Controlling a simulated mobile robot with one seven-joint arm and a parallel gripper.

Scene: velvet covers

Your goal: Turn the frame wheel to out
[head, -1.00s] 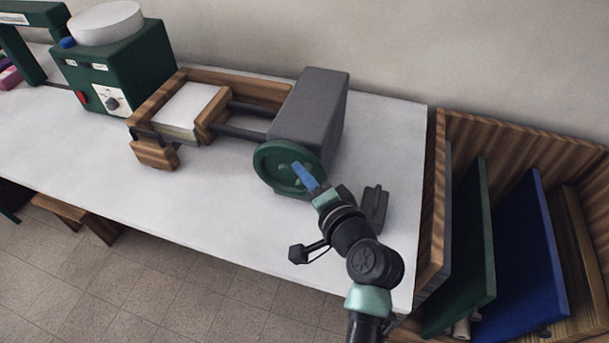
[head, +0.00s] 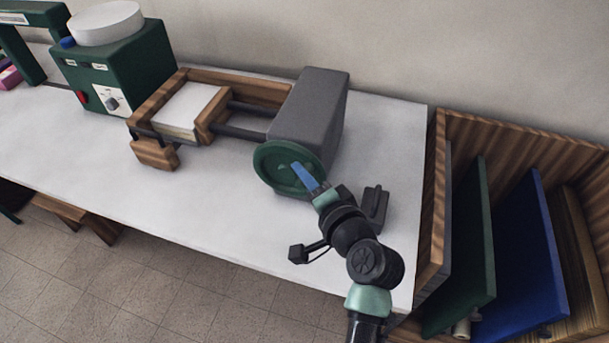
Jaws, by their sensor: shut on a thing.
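The frame wheel (head: 268,163) is a round green disc on the front of a grey box (head: 309,108), at the right end of a wooden frame (head: 207,118). My gripper (head: 300,174) reaches the wheel's face from the lower right. Its blue fingers are shut at the middle of the wheel and cover the part they hold. A white block of sheets (head: 185,106) sits in the frame between wooden jaws. Any marking for out is not visible.
A green machine (head: 118,70) with a white round top stands at the left. A small dark grey stand (head: 375,203) is right of my gripper. A wooden rack (head: 437,190) with green and blue boards is at the right. The white table (head: 215,200) is clear in front.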

